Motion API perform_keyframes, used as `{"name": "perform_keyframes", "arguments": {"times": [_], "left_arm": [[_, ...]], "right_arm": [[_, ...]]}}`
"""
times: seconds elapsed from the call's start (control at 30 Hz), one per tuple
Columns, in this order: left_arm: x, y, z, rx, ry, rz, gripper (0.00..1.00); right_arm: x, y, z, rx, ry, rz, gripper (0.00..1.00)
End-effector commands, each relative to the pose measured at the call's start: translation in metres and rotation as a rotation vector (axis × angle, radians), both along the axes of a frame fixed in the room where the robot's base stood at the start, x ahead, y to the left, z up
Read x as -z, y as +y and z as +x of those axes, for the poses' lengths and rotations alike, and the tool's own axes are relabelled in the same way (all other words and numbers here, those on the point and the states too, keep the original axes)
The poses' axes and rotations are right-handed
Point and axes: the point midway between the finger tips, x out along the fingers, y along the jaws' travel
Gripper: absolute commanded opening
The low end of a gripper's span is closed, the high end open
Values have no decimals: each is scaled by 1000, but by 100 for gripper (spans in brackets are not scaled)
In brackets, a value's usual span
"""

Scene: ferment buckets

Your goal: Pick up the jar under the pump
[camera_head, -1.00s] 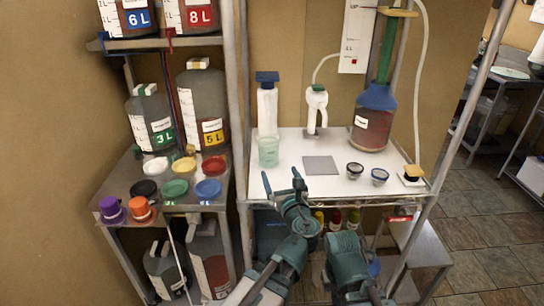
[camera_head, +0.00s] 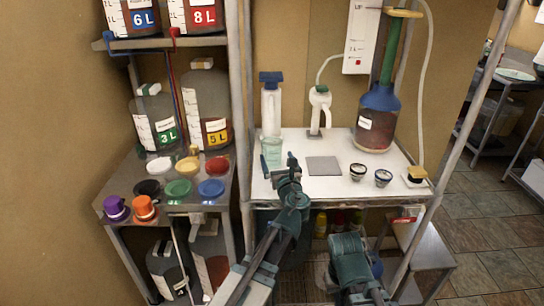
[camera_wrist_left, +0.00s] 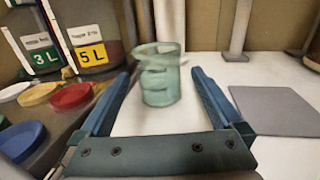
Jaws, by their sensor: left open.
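The jar (camera_head: 272,147) is a translucent pale green cup, upright on the white table. It stands at the foot of the white pump (camera_head: 270,108) with a dark blue top. My left gripper (camera_head: 277,160) is open, just in front of the jar. In the left wrist view the jar (camera_wrist_left: 160,82) stands between and slightly beyond the fingertips (camera_wrist_left: 161,75), with no clear contact on either side. Part of my right arm shows at the bottom of the head view, but its gripper does not.
A grey square pad (camera_head: 323,166) and two small dark-rimmed cups (camera_head: 357,172) lie to the right. A blue-topped carboy (camera_head: 377,120) stands behind. The left shelf holds coloured lids (camera_head: 178,188) and labelled jugs (camera_head: 207,110). A metal post (camera_head: 240,110) stands left of the pump.

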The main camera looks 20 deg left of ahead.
Motion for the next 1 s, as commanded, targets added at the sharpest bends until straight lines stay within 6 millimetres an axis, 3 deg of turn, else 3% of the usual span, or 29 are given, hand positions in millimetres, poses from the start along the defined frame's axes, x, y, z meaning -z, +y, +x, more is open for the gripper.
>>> {"name": "perform_keyframes", "arguments": {"times": [0.4,0.63,1.0], "left_arm": [[7,25,44,-2,0,0,100],[7,26,43,0,0,0,100],[7,25,43,-1,0,0,33]], "right_arm": [[7,0,0,0,0,0,0],[7,0,0,0,0,0,0],[7,0,0,0,0,0,0]]}}
